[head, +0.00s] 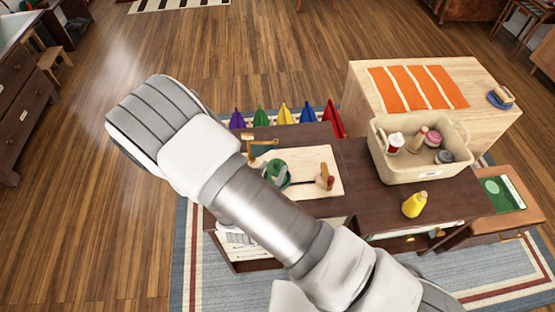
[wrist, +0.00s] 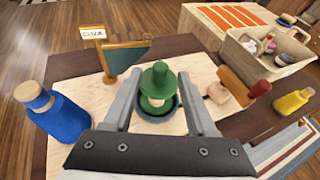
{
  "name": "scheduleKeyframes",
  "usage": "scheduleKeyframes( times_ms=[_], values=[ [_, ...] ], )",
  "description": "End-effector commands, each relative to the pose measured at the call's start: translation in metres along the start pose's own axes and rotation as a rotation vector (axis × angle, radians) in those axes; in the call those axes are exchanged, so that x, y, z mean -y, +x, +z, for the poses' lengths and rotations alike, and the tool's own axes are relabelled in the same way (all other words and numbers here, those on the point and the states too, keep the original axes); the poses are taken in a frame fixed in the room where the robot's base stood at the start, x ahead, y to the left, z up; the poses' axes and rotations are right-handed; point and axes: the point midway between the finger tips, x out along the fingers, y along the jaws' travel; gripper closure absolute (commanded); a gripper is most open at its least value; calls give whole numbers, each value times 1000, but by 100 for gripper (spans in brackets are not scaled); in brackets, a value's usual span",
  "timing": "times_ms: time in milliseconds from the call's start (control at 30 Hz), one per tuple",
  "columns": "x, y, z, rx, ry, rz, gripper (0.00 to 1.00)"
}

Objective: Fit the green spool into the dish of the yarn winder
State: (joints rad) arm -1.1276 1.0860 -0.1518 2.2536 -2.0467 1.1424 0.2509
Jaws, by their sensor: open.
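The green spool (wrist: 160,82), with a wide flat rim and a pale wooden middle, stands roughly upright in the wrist view. Its lower part is within the dark green round dish (wrist: 172,113); I cannot tell whether it is fully seated. My gripper (wrist: 160,78) is open, with one finger on each side of the spool and gaps between. The winder has a pale board (wrist: 85,85) and a red-brown handle with a wooden knob (wrist: 218,92) right of the dish.
A blue bottle (wrist: 55,112) stands left of the gripper, and a small sign with a green flag (wrist: 128,57) stands behind. A yellow bottle (head: 414,205) and a beige bin (head: 424,172) of small items are to the right. A wooden chest (head: 495,130) lies behind.

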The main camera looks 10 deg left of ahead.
Motion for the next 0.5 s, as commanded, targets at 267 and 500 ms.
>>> scheduleKeyframes(
  times_ms=[267, 500],
  values=[
    [0, -40, 0, 0, -1, 1, 43],
    [0, -45, 1, 1, 1, -2, 43]
  ],
)
